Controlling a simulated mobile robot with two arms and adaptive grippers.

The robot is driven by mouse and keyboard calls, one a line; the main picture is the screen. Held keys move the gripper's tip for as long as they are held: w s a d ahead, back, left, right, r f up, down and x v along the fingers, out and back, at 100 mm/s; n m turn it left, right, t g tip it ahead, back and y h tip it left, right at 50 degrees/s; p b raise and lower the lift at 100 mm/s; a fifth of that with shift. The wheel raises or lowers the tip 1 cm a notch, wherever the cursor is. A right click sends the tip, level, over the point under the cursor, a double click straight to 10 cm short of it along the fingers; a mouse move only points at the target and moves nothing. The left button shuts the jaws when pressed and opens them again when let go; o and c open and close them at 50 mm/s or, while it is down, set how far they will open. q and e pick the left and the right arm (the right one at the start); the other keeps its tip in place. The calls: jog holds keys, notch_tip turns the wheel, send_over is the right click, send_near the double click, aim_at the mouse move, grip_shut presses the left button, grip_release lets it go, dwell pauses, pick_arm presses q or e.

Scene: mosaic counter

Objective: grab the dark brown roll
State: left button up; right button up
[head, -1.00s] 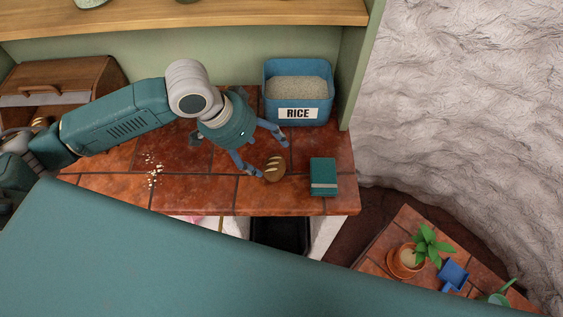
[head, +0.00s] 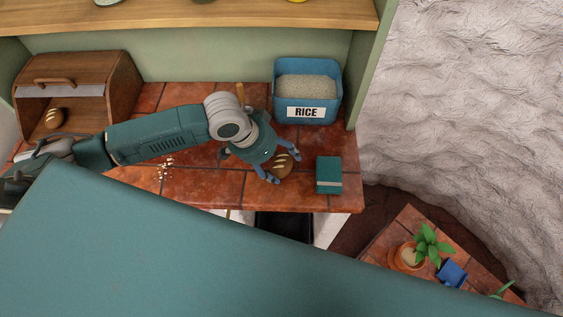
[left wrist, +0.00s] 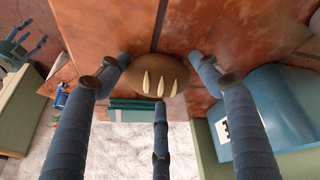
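The dark brown roll (head: 283,165) with pale slashes lies on the tiled counter (head: 215,187), left of the green book. My left gripper (head: 284,168) is over it, its fingers spread around it. In the left wrist view the roll (left wrist: 155,80) sits between the fingertips of the left gripper (left wrist: 160,73); the lower finger overlaps its near edge, and I cannot tell whether they touch. My right gripper (left wrist: 30,38) shows at the left edge of the left wrist view, fingers apart and empty.
A blue rice bin (head: 308,112) stands behind the roll, and a green book (head: 329,175) lies to its right. A wooden bread box (head: 120,85) at the left holds another brown roll (head: 54,118). Pale crumbs (head: 166,168) lie on the counter. A potted plant (head: 408,256) stands lower right.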

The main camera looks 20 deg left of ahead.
pick_arm(q)
jog(key=c, duration=0.8)
jog(key=shift+r, duration=0.15)
pick_arm(e)
jog(key=shift+a, duration=0.75)
